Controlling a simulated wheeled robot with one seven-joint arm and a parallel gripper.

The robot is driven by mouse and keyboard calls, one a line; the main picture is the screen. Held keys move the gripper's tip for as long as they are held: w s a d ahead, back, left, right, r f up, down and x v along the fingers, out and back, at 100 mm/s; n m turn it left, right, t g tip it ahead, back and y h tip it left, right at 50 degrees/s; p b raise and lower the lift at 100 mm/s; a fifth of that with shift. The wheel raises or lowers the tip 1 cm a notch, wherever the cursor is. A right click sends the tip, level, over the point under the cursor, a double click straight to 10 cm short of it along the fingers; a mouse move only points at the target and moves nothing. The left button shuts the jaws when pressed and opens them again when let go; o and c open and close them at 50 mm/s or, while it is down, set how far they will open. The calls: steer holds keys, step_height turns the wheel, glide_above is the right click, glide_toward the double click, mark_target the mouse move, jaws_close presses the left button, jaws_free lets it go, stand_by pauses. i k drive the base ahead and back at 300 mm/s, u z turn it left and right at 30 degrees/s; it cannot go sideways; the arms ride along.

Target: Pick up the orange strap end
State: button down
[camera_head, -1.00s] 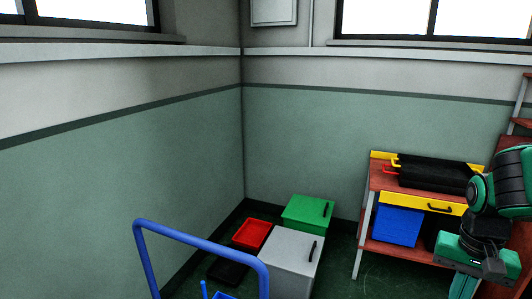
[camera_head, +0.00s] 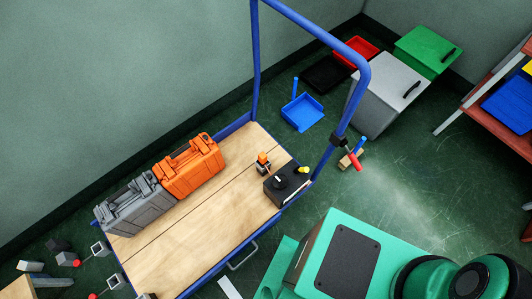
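A small orange piece (camera_head: 263,158) stands on the wooden deck of the blue cart (camera_head: 205,230), just behind and left of a black box (camera_head: 287,183). It is too small to tell whether it is the strap end. A larger orange case (camera_head: 190,167) lies on the left side of the deck, touching a grey case (camera_head: 138,206). My gripper is not in view; only green and black parts of my own body show at the lower right, apart from the cart.
The cart's blue handle rises at its far end. Behind it are a blue dustpan (camera_head: 302,112), a grey box (camera_head: 382,100), a green box (camera_head: 427,52) and a red tray (camera_head: 356,50). Small blocks lie at the lower left. The deck's middle is bare.

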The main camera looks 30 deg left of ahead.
mark_target(262, 161)
steer(key=k, duration=0.45)
steer(key=u, duration=1.55)
steer(key=k, duration=0.8)
steer(key=z, duration=0.3)
steer(key=i, duration=0.95)
